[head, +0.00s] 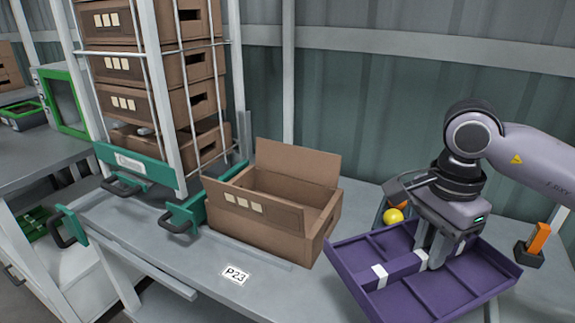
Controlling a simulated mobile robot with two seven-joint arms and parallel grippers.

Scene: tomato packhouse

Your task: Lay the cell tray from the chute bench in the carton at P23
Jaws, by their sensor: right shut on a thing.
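The purple cell tray (375,294) is in the right foreground of the head view, tilted, with several compartments and white bands on its dividers. My right gripper (432,264) is shut on the cell tray at a divider near its middle. The open brown carton (262,219) stands on the grey bench to the left of the tray, its back flap raised. The inside floor of the carton is mostly hidden by its front wall. The P23 label (236,275) lies on the bench in front of the carton. My left gripper is not in view.
A yellow ball-like thing (393,215) sits behind the tray. An orange-topped block (538,240) stands at the right. The bench (190,262) is clear around the label.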

